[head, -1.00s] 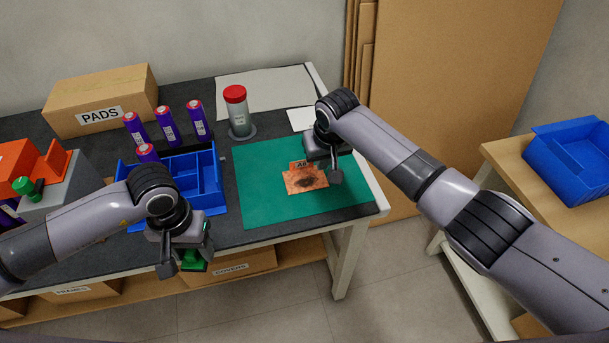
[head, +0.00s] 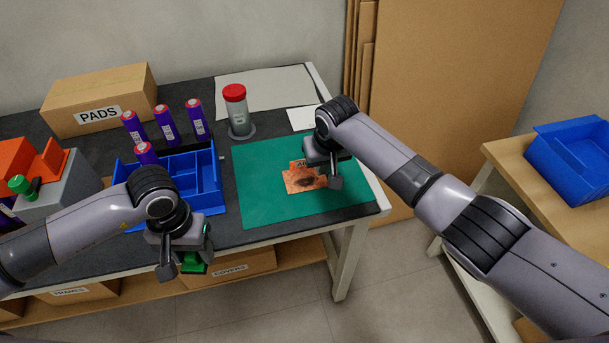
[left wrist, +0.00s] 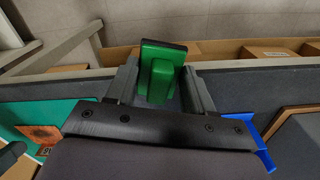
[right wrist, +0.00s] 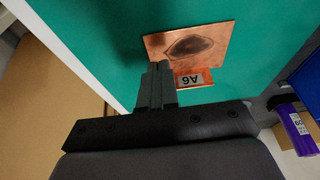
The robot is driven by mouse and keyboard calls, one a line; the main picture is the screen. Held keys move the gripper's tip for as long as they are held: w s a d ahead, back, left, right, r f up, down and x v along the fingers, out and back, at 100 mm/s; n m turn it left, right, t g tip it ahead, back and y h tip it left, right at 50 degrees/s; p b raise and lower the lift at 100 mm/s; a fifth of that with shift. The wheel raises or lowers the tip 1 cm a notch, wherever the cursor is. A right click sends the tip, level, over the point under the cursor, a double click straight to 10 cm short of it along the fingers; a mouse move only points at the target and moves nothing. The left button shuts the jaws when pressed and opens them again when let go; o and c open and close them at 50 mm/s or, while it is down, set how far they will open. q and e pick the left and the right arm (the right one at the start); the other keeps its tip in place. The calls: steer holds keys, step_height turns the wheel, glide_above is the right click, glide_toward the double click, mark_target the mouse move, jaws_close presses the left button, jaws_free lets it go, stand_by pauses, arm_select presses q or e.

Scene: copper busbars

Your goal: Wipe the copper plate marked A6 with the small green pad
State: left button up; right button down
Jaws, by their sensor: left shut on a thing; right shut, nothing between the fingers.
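The copper plate marked A6 (head: 298,184) lies on the green mat (head: 262,205) with a dark smudge on its face. In the right wrist view the plate (right wrist: 212,40) shows its smudge and its A6 tab (right wrist: 194,80). My right gripper (head: 335,183) is shut and empty, and its fingertips (right wrist: 157,68) are at the plate's edge by the tab; I cannot tell if they touch. My left gripper (head: 180,268) is in front of the table's front edge, shut on the small green pad (head: 194,267). The pad (left wrist: 160,75) shows between its fingers in the left wrist view.
A blue divided tray (head: 205,175) stands left of the mat with purple cylinders (head: 166,126) by it. A red-capped bottle (head: 237,112) stands behind the mat. A PADS box (head: 100,98) is at the back left. The mat's left part is clear.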

arm_select(q)
steer(key=shift+f, duration=0.25)
arm_select(e)
steer(key=shift+f, duration=0.45)
